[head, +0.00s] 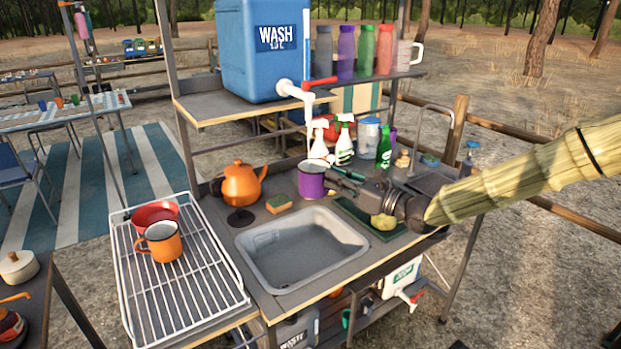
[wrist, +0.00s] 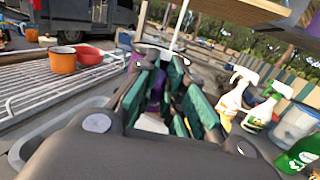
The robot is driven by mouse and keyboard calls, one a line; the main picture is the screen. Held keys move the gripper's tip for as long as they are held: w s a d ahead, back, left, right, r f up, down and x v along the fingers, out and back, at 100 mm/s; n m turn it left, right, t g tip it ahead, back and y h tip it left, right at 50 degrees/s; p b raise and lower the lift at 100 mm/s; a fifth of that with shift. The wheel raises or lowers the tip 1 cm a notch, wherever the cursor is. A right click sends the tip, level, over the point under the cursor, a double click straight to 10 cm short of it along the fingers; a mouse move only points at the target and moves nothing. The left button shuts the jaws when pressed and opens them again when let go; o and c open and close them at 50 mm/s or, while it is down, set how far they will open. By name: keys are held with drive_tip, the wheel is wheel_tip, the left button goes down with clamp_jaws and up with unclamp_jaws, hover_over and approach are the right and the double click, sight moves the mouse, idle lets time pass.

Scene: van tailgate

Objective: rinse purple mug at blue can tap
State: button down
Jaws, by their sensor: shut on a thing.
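The purple mug (head: 311,184) is upright, held behind the sink's far edge, below and a little right of the tap. My gripper (head: 342,178) reaches in from the right and is shut on the mug. In the wrist view, a purple part of the mug (wrist: 156,92) shows between the teal-padded fingers (wrist: 160,100); the rest is hidden. The blue water can (head: 250,62), marked WASH, stands on the upper shelf. Its white tap (head: 297,92) has a red lever (head: 322,82) and points down. I cannot tell whether water runs.
The grey sink (head: 300,248) is empty. An orange kettle (head: 241,184) and a sponge (head: 279,203) stand left of the mug. Spray bottles (head: 344,142) stand behind it. A wire rack (head: 190,300) at left holds an orange mug (head: 162,243) and red bowl (head: 153,214).

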drive_tip(key=s, duration=0.5)
drive_tip(key=shift+s, duration=0.2)
idle(0.4)
drive_tip(key=shift+r, duration=0.1)
idle(1.0)
drive_tip(key=s+r+p, duration=0.1)
drive_tip(key=s+r, duration=0.3)
drive_tip(key=s, duration=0.1)
idle(0.6)
drive_tip(key=shift+f, duration=0.1)
idle(0.3)
